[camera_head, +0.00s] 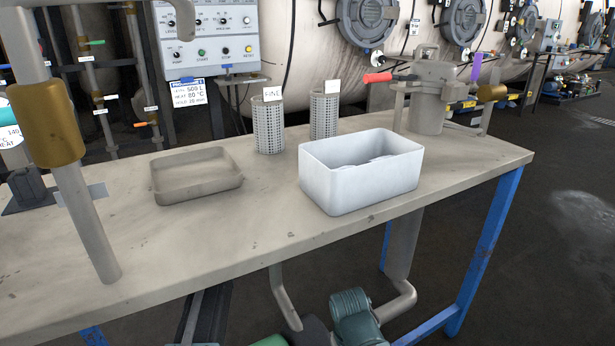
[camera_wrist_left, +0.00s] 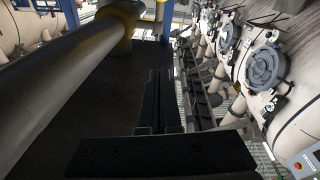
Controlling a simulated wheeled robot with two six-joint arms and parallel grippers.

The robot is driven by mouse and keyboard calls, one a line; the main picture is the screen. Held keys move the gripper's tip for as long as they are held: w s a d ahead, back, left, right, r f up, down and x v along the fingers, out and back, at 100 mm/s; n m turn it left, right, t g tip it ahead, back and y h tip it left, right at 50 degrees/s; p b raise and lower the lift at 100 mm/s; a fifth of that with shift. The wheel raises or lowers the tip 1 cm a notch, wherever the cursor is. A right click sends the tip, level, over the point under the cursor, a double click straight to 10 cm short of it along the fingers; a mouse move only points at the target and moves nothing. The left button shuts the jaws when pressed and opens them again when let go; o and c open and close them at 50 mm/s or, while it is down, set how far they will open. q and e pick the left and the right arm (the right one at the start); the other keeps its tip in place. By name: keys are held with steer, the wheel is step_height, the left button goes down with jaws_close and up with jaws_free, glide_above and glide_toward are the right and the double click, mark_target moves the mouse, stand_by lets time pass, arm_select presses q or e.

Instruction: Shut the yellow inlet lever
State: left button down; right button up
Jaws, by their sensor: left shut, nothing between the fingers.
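I cannot make out a yellow inlet lever for certain in either view. In the head view, a grey metal vessel (camera_head: 430,95) stands at the table's far right end, with a red-handled lever (camera_head: 378,77) sticking out to its left. A small yellow part (camera_head: 462,104) and a purple piece (camera_head: 475,68) show beside it; I cannot tell what they are. My left gripper (camera_wrist_left: 160,98) shows in the left wrist view, its black fingers shut and empty. A thick pale pipe (camera_wrist_left: 60,75) with a brass collar (camera_wrist_left: 120,20) runs to its left. My right gripper is not in view.
The worktable (camera_head: 250,245) carries a white bin (camera_head: 350,190), a shallow tray (camera_head: 195,190) and two perforated cylinders (camera_head: 268,128). A control panel (camera_head: 207,45) and large vessels stand behind. The table's front strip is clear.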

arm_select(q)
steer(key=b+v, duration=0.1)
steer(key=v, duration=0.8)
steer(key=shift+f, duration=0.2)
steer(key=shift+d, duration=0.1)
